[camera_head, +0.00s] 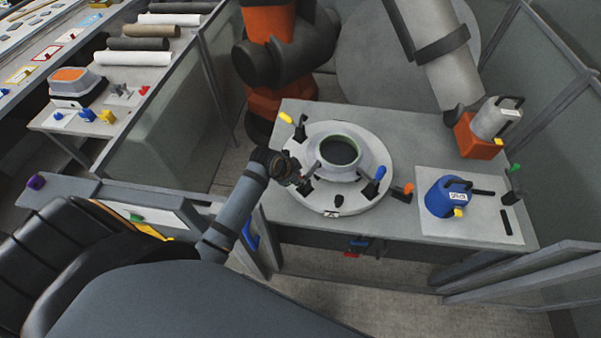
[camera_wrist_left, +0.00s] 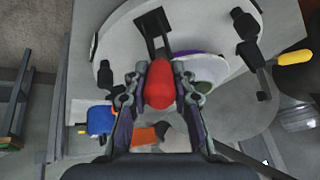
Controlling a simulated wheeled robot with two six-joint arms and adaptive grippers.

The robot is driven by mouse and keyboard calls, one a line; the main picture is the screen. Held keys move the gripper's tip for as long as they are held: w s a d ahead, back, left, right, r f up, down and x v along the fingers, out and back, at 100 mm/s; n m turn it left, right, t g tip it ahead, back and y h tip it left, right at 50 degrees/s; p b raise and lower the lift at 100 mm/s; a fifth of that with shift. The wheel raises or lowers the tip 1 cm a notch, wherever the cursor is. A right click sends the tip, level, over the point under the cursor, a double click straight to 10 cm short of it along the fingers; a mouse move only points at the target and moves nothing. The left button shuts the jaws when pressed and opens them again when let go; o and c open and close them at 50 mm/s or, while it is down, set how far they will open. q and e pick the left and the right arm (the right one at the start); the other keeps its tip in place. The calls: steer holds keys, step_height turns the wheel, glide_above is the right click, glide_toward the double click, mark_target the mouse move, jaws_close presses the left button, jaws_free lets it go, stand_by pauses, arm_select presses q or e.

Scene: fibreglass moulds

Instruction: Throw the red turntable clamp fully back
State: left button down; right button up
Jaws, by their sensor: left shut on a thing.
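The red turntable clamp shows in the left wrist view as a red handle (camera_wrist_left: 160,84) on a dark base and lever (camera_wrist_left: 153,32). It stands near the rim of the round white turntable (camera_head: 334,205). My left gripper (camera_head: 299,179) reaches the turntable's left side in the head view and hides the red handle there. In the left wrist view the fingers of my left gripper (camera_wrist_left: 160,72) are shut around the red handle, one on each side. The handle's red tip points towards the wrist camera. My right gripper is not in view.
A ring-shaped mould (camera_head: 372,157) sits on the turntable. Other clamps stand around it, with a yellow handle (camera_head: 286,118) and a blue handle (camera_head: 374,188). A blue pot (camera_head: 447,197) and a grey can on an orange block (camera_head: 478,140) stand at right on the table.

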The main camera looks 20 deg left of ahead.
arm_select(q)
steer(key=shift+s+a+f+t, duration=0.1)
steer(key=shift+s+f+t, duration=0.2)
steer(key=shift+t, duration=0.3)
steer(key=shift+s, duration=0.1)
steer(key=c, duration=1.1)
jaws_free()
steer(key=shift+h, duration=0.3)
steer(key=v, duration=1.2)
steer(key=shift+s, duration=0.1)
